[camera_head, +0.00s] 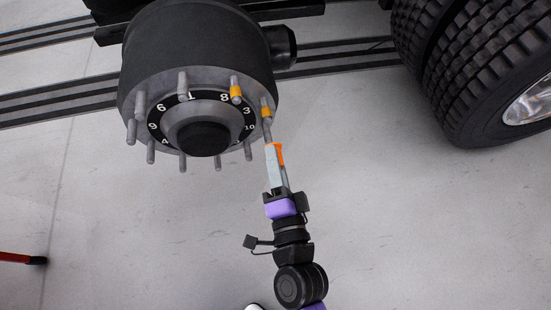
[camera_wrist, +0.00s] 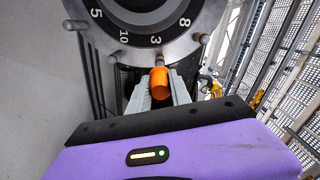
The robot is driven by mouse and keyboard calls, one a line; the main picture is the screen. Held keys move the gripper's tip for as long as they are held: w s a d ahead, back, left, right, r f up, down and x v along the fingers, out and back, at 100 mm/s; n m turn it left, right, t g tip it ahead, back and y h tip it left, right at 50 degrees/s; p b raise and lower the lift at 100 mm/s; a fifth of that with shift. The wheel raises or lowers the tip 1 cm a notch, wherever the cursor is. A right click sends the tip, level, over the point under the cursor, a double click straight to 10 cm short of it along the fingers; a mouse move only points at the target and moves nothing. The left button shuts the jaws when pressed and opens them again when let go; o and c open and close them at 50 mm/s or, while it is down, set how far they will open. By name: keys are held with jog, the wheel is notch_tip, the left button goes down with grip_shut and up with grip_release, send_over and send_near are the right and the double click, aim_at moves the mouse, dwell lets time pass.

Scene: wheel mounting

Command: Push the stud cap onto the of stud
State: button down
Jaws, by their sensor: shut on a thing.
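The black and grey wheel hub (camera_head: 199,80) carries a ring of grey studs around a numbered plate. My gripper (camera_head: 274,146) reaches up to its lower right side. In the wrist view, an orange stud cap (camera_wrist: 159,84) sits between the two grey fingers of my gripper (camera_wrist: 160,90), which is shut on it. The end of a stud (camera_wrist: 161,61) shows just beyond the cap, below the number 3. I cannot tell whether cap and stud touch. In the head view the cap (camera_head: 280,154) is partly hidden by a finger.
Large tyres (camera_head: 480,70) stand at the upper right. A red bar (camera_head: 16,258) lies at the lower left. The pale floor around is mostly clear.

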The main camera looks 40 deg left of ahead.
aim_at(267, 121)
jog(key=shift+p+x, duration=0.55)
jog(key=shift+x, duration=2.3)
jog(key=shift+w+a, duration=0.35)
jog(key=shift+a, duration=0.05)
jog(key=shift+w+a, duration=0.25)
jog(key=shift+w+a+p, duration=0.35)
jog(key=shift+w+a, duration=0.05)
jog(key=shift+a, duration=0.1)
jog(key=shift+w+a, duration=0.25)
jog(key=shift+a, duration=0.05)
jog(key=shift+w+a, duration=0.2)
jog(key=shift+w+a, duration=0.25)
jog(key=shift+a, duration=0.05)
jog(key=shift+a, duration=0.1)
